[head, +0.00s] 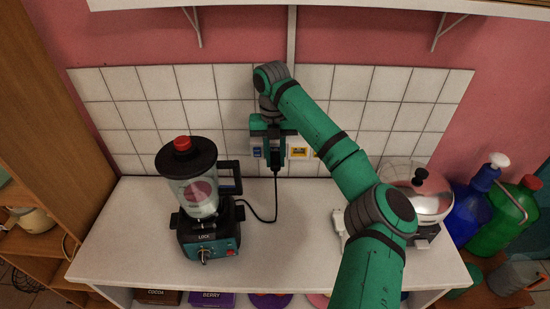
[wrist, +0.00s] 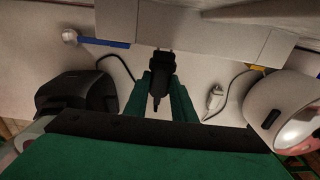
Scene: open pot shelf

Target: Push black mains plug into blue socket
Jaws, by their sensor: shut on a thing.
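My gripper (head: 273,150) is at the tiled back wall, shut on the black mains plug (head: 279,159). In the wrist view the plug (wrist: 161,64) sits between my two green fingers (wrist: 162,100), its front toward the wall. Its black cord runs down and left to the blender. The blue socket (head: 257,152) shows at the left edge of my gripper, which hides part of that area.
A yellow socket (head: 298,152) is right of my gripper. The blender (head: 205,205) stands left on the white counter (head: 150,200). A white plug (wrist: 215,98) with its cord lies right of my gripper. A chrome-domed appliance (head: 424,200) and bottles stand at the right.

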